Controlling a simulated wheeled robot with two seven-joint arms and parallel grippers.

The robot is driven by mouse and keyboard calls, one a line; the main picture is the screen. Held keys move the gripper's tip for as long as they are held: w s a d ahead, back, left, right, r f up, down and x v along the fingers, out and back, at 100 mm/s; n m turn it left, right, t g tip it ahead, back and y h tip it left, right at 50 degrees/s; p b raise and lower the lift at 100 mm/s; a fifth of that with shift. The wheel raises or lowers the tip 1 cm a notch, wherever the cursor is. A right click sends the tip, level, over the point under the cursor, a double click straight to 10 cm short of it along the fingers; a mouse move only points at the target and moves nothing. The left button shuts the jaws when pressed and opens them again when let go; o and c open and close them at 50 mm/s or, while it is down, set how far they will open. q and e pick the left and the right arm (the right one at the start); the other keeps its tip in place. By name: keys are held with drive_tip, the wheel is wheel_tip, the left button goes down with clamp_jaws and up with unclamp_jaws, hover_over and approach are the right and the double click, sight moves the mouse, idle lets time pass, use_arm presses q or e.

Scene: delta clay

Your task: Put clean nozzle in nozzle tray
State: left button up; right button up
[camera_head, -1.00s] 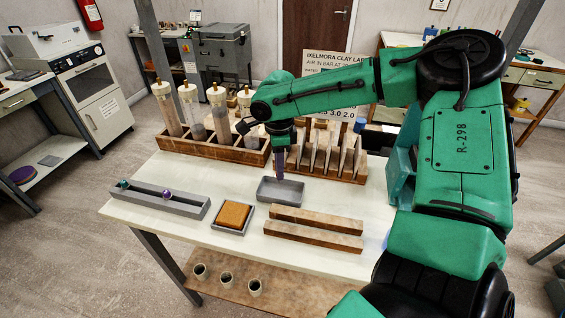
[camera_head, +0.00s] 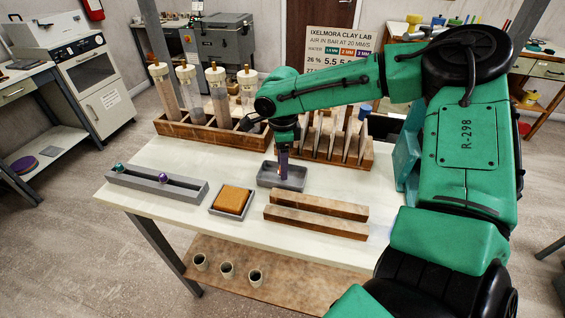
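My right gripper (camera_head: 283,176) points straight down over a small grey dish (camera_head: 299,184) near the middle of the table. A slim purple piece (camera_head: 283,160) shows under the wrist, its lower end inside the dish outline. I cannot tell whether it is held or part of the gripper, nor how the fingers stand. A long grey tray (camera_head: 190,192) lies at the left of the table. A teal-topped nozzle-like piece (camera_head: 118,167) and a purple one (camera_head: 164,177) sit in it, apart. My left gripper is out of view.
An orange-brown sponge (camera_head: 232,200) sits in a square grey tray. Two wooden bars (camera_head: 315,222) lie at the right. A wooden rack with tall clear tubes (camera_head: 190,95) and a slotted wooden rack (camera_head: 330,145) stand behind. Cups (camera_head: 227,270) stand on the lower shelf.

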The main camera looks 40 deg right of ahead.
wheel_tip(320, 180, up, 15)
drive_tip(key=shift+f, duration=0.2)
idle(0.6)
